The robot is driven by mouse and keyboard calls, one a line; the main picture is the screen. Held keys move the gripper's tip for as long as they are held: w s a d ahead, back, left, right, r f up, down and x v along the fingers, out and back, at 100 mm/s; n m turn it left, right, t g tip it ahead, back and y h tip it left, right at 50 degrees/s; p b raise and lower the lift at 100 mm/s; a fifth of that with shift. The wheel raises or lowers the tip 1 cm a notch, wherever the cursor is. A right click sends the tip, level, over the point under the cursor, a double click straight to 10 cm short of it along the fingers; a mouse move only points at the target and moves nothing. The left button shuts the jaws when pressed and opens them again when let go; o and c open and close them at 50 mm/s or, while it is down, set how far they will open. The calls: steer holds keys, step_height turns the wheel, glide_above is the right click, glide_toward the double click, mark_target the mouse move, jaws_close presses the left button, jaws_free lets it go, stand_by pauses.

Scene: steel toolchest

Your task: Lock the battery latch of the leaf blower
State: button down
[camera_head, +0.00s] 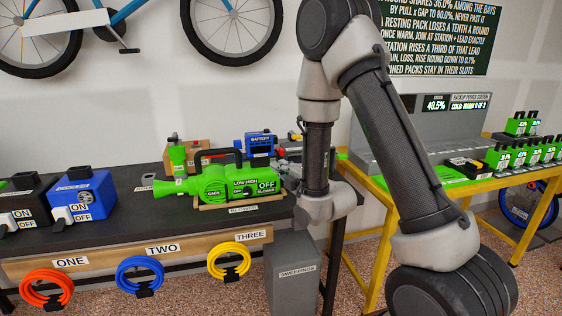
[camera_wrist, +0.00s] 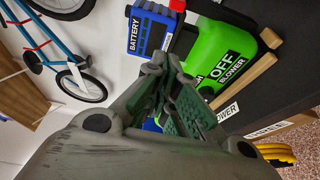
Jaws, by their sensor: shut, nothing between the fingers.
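The green leaf blower (camera_head: 212,184) lies on the dark bench in the head view, on a low wooden cradle. Its label reads OFF, and LOW HIGH shows beside it. In the wrist view the blower body (camera_wrist: 219,50) is just beyond my fingertips. My gripper (camera_wrist: 165,70) is shut and empty, its fingertips in front of the blower's end and the blue unit. A blue unit marked BATTERY (camera_head: 258,146) sits behind the blower; it also shows in the wrist view (camera_wrist: 149,32). I cannot make out the latch or its position. My arm hides part of the bench's right end.
Blue (camera_head: 84,197) and black (camera_head: 24,206) boxes with ON/OFF switches stand at the bench's left. Red, blue and yellow (camera_head: 230,261) cord coils hang along its front. A grey bin (camera_head: 291,276) stands below. A yellow-framed station table (camera_head: 384,186) is at right.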

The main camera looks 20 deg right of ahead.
mark_target(259, 152)
steer(key=shift+s, duration=0.1)
steer(key=shift+a, duration=0.1)
steer(key=x, duration=1)
steer(key=shift+w, duration=0.2)
steer(key=d, duration=0.3)
steer(key=shift+s, duration=0.15)
steer(key=shift+d, duration=0.55)
steer(key=shift+d+n+y, duration=0.2)
steer(key=shift+n+y, duration=0.1)
steer(key=shift+s+y, duration=0.1)
steer(key=shift+y, duration=0.2)
